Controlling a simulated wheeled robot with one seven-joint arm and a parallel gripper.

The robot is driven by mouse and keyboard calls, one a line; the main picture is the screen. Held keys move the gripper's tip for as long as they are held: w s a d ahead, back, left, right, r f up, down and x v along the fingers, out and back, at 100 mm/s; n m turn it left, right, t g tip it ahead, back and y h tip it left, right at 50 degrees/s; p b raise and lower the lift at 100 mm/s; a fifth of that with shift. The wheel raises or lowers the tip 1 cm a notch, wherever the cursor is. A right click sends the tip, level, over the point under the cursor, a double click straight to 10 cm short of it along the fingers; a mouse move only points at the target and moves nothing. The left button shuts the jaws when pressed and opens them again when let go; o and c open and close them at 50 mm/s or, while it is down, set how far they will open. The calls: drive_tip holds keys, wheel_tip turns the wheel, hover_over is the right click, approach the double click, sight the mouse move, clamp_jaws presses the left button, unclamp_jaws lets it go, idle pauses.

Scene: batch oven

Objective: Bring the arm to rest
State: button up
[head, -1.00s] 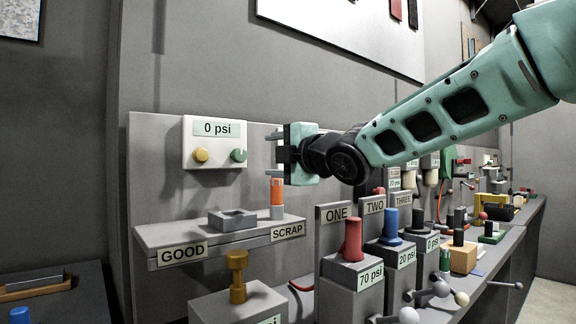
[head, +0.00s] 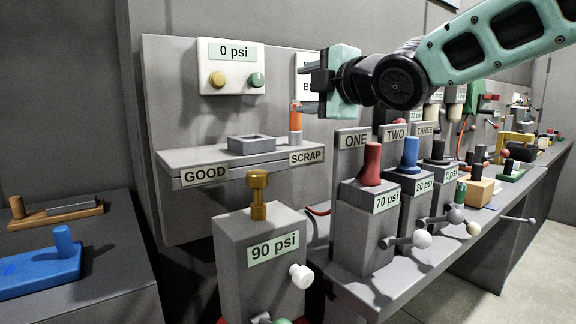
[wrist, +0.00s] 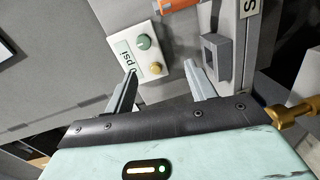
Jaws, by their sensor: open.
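My gripper (head: 310,86) is at the upper middle of the head view, with its fingers pointing left. It is raised in front of the grey back panel, above the SCRAP end of the shelf. In the wrist view its two fingers (wrist: 160,90) stand wide apart with nothing between them. The white gauge box (head: 231,66) reading 0 psi is left of my gripper in the head view. It shows beyond the fingers in the wrist view (wrist: 139,47), apart from them.
The shelf (head: 218,157) holds a grey square socket (head: 251,144) and an orange cylinder (head: 295,118) just below my gripper. A 90 psi block (head: 230,220) with a brass post stands in front. Red (head: 371,165) and blue (head: 410,156) posts stand on blocks at right. A blue fixture (head: 40,272) lies on the left bench.

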drive_tip(key=s+d+f+m+g+h+p, duration=0.2)
drive_tip(key=s+f+m+g+h+p, duration=0.45)
drive_tip(key=s+f, duration=0.9)
drive_tip(key=s+d+f+m+g+h, duration=0.1)
drive_tip(key=s+d+f+m+g, duration=0.2)
drive_tip(key=s, duration=0.6)
drive_tip(key=s+d+f+m+g+h+p, duration=0.1)
drive_tip(key=s+d+f+m+g, duration=0.3)
drive_tip(key=s, duration=0.6)
wheel_tip(320, 180, down, 3)
drive_tip(key=shift+f+m+g, duration=0.2)
drive_tip(key=shift+m+g, duration=0.15)
drive_tip(key=shift+m, duration=0.8)
